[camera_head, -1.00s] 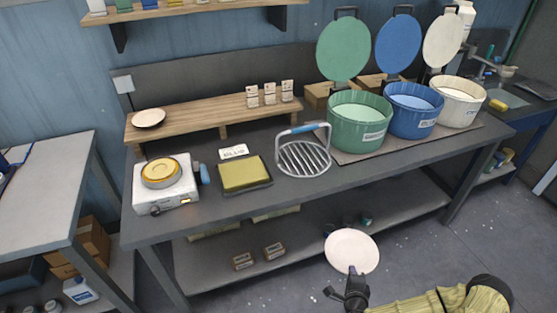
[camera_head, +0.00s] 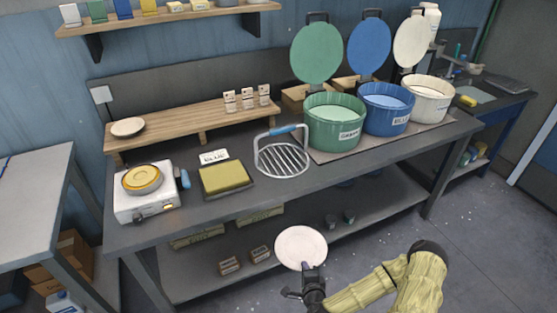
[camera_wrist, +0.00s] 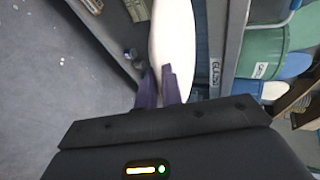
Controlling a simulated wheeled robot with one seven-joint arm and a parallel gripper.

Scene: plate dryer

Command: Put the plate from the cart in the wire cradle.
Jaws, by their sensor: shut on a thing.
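A white plate (camera_head: 301,247) is held by its near edge in my gripper (camera_head: 308,268), in front of the bench. In the wrist view the plate (camera_wrist: 172,40) shows nearly edge-on between the two purple fingertips of my gripper (camera_wrist: 160,88), which are shut on it. The cradle looks empty. I cannot make out a cart in these frames.
The bench (camera_head: 330,183) carries a hot plate (camera_head: 145,200), a sponge tray (camera_head: 226,180) and a green tub (camera_head: 334,125), with a blue tub (camera_head: 386,107) and a white tub to the right. A lower shelf (camera_head: 200,270) holds small boxes. Open floor lies right.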

